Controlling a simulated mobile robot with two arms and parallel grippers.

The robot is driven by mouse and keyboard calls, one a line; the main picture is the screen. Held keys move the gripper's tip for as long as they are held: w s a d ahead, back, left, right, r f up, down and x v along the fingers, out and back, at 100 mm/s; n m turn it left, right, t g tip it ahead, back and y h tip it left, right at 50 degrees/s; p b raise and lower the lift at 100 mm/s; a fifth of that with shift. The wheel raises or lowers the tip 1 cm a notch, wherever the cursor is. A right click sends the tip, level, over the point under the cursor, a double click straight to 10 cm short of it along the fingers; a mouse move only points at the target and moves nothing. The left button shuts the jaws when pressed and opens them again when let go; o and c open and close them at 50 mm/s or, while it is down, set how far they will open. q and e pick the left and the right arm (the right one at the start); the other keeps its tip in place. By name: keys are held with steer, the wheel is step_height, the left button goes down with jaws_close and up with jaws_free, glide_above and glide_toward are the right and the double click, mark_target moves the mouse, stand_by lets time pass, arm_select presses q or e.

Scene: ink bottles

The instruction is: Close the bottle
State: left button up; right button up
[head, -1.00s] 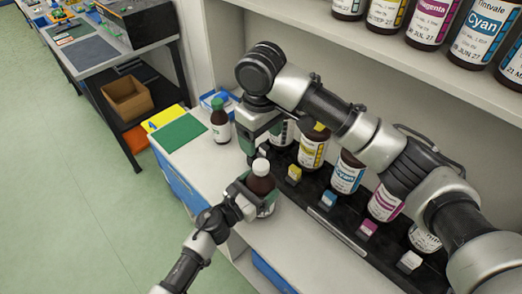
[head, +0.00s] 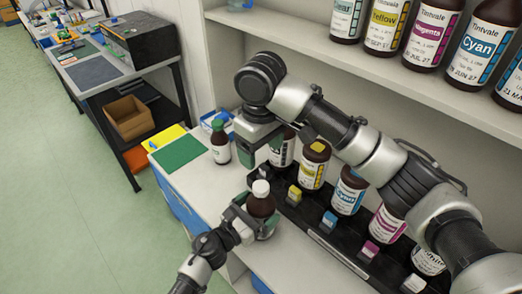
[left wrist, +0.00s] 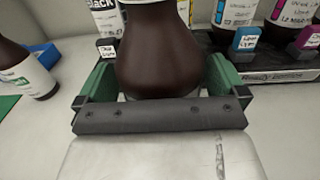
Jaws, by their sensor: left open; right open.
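A dark brown bottle (head: 262,207) with a white top (head: 261,188) stands upright near the front edge of the white counter. I cannot tell whether the white top is a cap and how firmly it sits. My left gripper (head: 258,222) is open, with its green fingers on either side of the bottle's lower body. In the left wrist view the brown bottle (left wrist: 158,55) fills the space between the fingers, and its top is cut off. My right gripper (head: 262,150) is open, pointing down behind the bottle, apart from it; its fingers are partly hard to see.
A green-capped bottle (head: 220,147) stands to the left beside a green mat (head: 180,153). A black rack (head: 322,236) holds several labelled bottles and coloured blocks behind and to the right. A shelf (head: 400,90) with big bottles is above. My right arm crosses over the rack.

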arm_select(q)
steer(key=b+v, duration=0.2)
steer(key=v, duration=0.8)
arm_select(e)
step_height(320, 180, down, 2)
steer(key=shift+f, duration=0.2)
